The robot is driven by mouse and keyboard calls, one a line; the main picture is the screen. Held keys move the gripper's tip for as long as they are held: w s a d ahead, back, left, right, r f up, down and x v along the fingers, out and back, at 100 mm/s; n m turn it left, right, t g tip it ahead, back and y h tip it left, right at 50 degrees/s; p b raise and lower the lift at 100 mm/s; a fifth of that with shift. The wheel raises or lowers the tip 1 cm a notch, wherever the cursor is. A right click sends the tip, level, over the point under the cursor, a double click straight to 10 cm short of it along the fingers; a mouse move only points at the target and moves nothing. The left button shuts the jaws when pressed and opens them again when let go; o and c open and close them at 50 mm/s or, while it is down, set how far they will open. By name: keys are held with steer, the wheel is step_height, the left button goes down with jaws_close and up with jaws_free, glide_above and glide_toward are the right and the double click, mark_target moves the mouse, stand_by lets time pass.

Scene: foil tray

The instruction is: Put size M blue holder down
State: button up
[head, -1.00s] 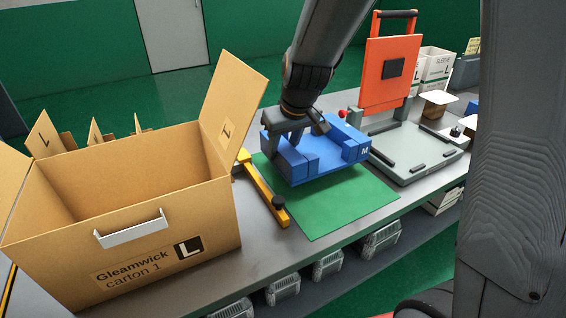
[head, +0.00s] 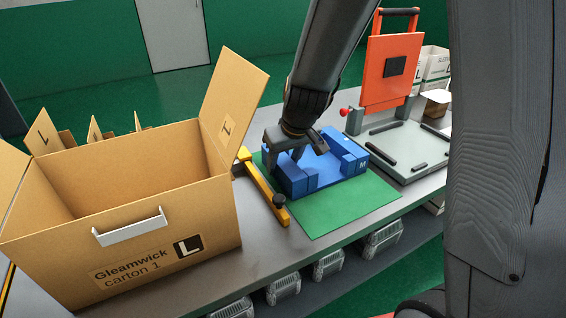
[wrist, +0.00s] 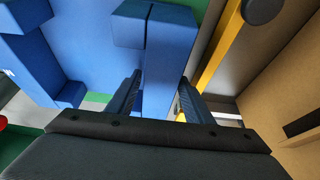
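The blue holder (head: 325,181), marked M on its front right, is level over the back part of the green mat (head: 345,208). It sits at or very close to the mat; I see no clear gap beneath it. My gripper (head: 293,148) reaches down from above at its left side. In the wrist view, my gripper's fingers (wrist: 157,95) stand on both sides of a blue wall of the holder (wrist: 165,60), close against it. The fingertips are partly hidden in the head view.
A yellow bar (head: 262,187) with a dark knob runs along the mat's left edge. The open Gleamwick carton (head: 130,255) stands left of it. A grey fixture with a raised orange panel (head: 391,70) stands right of the mat. The mat's front part is clear.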

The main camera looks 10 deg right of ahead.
steer(key=shift+o, duration=0.5)
steer(key=shift+r, duration=0.15)
steer(key=v, duration=1.2)
steer(key=s+d+f+m+g, duration=0.1)
steer(key=s+d+f, duration=0.1)
steer(key=s, duration=0.3)
steer(key=s+d+f+m+g+h, duration=0.1)
steer(key=s+d+f, duration=0.1)
steer(key=s+f, duration=0.3)
steer(key=s+d+f+m+g, duration=0.1)
steer(key=s+d+f, duration=0.1)
steer(key=s, duration=0.4)
steer(key=shift+d+f+m+g, duration=0.3)
steer(key=shift+d+f+g, duration=0.1)
steer(key=shift+f, duration=0.35)
